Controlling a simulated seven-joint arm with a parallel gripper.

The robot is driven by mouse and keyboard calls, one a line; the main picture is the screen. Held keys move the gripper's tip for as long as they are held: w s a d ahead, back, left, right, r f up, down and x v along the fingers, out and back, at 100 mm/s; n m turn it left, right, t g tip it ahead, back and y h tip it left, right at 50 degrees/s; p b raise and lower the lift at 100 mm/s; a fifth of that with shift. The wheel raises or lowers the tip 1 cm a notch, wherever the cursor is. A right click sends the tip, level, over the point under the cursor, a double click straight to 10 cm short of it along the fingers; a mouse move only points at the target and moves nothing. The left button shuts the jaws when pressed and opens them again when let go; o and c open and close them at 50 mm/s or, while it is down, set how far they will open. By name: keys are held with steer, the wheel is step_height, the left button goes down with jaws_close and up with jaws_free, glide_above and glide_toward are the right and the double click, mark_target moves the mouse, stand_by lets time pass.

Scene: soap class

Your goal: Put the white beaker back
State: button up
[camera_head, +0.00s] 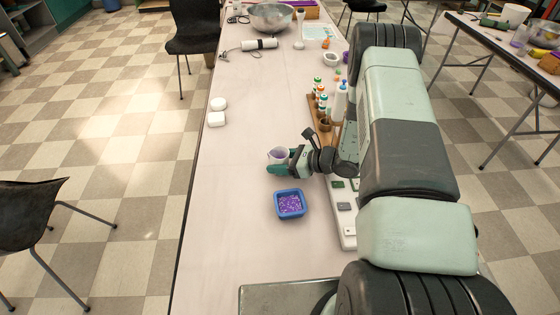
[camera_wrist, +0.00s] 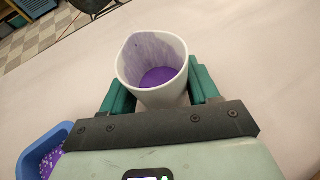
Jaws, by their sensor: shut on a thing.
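The white beaker (camera_wrist: 178,97) is between the two green fingers of my gripper (camera_wrist: 160,92) in the wrist view. Purple residue coats its inner wall and purple material lies at its bottom. In the head view the beaker (camera_head: 277,154) is upright in my gripper (camera_head: 280,161), above or on the table, just behind the blue container. I cannot tell whether its base touches the table. My gripper is shut on it. The square blue container (camera_head: 277,206) holds purple, speckled material. Its edge also shows at the lower left of the wrist view (camera_wrist: 29,160).
A wooden rack (camera_head: 316,113) with several small bottles stands behind my gripper, to the right. A pale board (camera_head: 347,228) lies right of the blue container. White items (camera_head: 217,111) stand near the left table edge. The table's left side is mostly clear.

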steer(key=o, duration=1.1)
steer(key=shift+f, duration=0.1)
steer(key=shift+o, duration=0.2)
steer(key=shift+r, duration=0.2)
steer(key=v, duration=1.2)
steer(key=shift+s+f, duration=0.1)
